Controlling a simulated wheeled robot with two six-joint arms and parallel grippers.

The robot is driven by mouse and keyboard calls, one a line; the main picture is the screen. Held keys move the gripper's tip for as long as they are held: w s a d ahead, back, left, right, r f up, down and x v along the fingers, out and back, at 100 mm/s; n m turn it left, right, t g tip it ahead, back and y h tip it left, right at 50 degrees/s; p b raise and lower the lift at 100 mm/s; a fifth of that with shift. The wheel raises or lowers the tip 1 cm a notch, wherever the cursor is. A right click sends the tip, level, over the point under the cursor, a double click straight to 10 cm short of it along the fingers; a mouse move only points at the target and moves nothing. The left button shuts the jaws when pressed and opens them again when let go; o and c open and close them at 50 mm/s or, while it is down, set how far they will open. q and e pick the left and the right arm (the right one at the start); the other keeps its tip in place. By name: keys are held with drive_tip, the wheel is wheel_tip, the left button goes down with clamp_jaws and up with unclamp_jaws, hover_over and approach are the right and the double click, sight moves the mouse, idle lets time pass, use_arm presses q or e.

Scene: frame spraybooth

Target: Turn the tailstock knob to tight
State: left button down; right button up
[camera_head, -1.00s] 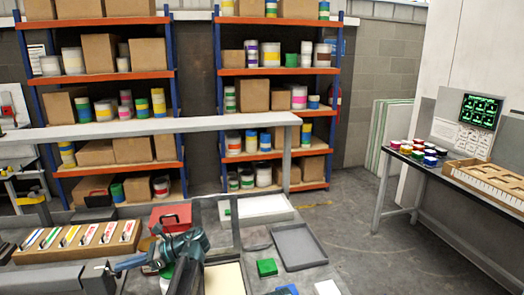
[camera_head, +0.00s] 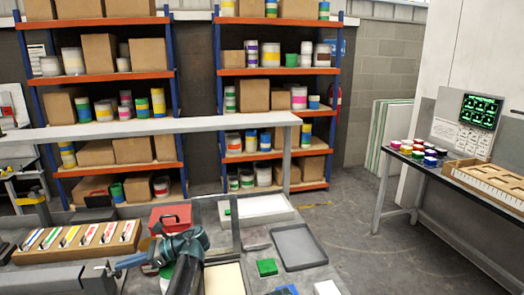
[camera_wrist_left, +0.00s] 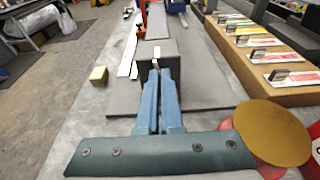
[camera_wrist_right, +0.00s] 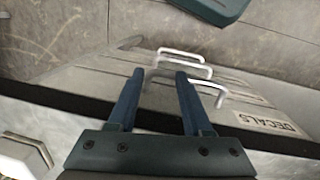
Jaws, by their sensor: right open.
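The tailstock knob (camera_wrist_left: 156,52) shows as a small pale piece at the face of a grey block (camera_wrist_left: 178,68) in the left wrist view. My left gripper (camera_wrist_left: 157,72) has its blue fingers close together with the tips at this piece, and appears shut on it. The fingers hide most of the knob and I see no tight mark. In the head view my left gripper (camera_head: 120,265) reaches left to a small light part on the grey machine at the lower left. My right gripper (camera_wrist_right: 155,75) is open and empty above a grey drawer front.
A wooden rack (camera_head: 82,240) with several coloured cards lies behind the grey machine. A red box (camera_head: 170,217) stands near my left arm. In the right wrist view there are pale drawer handles (camera_wrist_right: 185,55) and a DECALS label (camera_wrist_right: 268,122). An orange disc (camera_wrist_left: 272,133) is close right of my left gripper.

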use_arm(q)
drive_tip(key=shift+w+r+p, duration=0.1)
drive_tip(key=shift+r+p, duration=0.25)
drive_tip(key=shift+r, duration=0.05)
drive_tip(key=v, duration=0.3)
drive_tip(key=f+v, duration=0.1)
drive_tip(key=v, duration=0.1)
drive_tip(key=shift+w+d+f, duration=0.1)
drive_tip(key=shift+d+f, duration=0.05)
drive_tip(key=shift+d, duration=0.4)
drive_tip(key=s+a+n+t+h+p, duration=0.1)
drive_tip(key=s+a+n+t+p, duration=0.2)
drive_tip(key=s+a+t, duration=0.1)
drive_tip(key=shift+a+n+h, duration=0.3)
drive_tip(key=shift+a+h, duration=0.1)
drive_tip(key=shift+a, duration=0.35)
idle(0.4)
